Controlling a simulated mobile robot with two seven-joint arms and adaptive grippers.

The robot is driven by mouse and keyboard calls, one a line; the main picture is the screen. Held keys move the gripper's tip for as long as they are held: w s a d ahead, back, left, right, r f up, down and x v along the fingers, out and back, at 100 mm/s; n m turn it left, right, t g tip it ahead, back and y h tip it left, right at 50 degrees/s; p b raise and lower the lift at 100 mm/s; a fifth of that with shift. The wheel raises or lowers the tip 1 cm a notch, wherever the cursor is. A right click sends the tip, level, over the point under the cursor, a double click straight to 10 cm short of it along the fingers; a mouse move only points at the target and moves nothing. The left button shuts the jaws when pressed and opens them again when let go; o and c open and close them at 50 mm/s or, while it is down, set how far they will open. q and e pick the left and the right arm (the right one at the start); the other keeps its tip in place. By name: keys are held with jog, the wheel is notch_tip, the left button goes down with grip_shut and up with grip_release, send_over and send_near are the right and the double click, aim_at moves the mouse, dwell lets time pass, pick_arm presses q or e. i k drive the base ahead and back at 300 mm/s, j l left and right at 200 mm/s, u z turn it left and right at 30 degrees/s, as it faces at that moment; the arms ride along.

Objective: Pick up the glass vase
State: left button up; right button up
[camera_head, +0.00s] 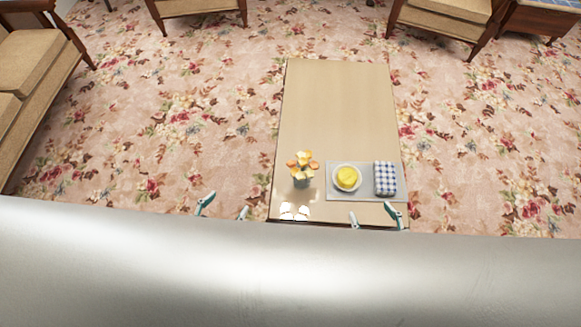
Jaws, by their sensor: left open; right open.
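A small vase (302,181) holding orange and yellow flowers stands upright near the front left of the wooden table (337,105). It is small, and its glass is hard to make out. My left gripper (223,210) is open and empty, left of the table's front left corner and apart from the vase. My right gripper (374,215) is open and empty at the table's front edge, to the right of the vase and in front of the placemat. Most of both arms is hidden behind my pale body at the bottom.
A grey placemat (330,191) lies right of the vase, with a plate holding a yellow item (347,177) and a blue checked napkin (385,178). The table's far part is bare. Chairs (198,7) stand at the back; a sofa (30,62) is at left. Flowered carpet (190,110) surrounds the table.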

aim_at(303, 172)
jog(key=k+l+u, duration=0.1)
jog(key=l, duration=0.25)
jog(key=k+l, duration=0.1)
jog(key=l, duration=0.2)
jog(key=k+l+u, duration=0.15)
jog(key=l, duration=0.2)
jog(key=l+u, duration=0.2)
jog(key=l, duration=0.75)
jog(key=i+l+u, duration=0.15)
jog(key=l, duration=0.4)
jog(key=l+u, duration=0.15)
jog(key=l, duration=0.4)
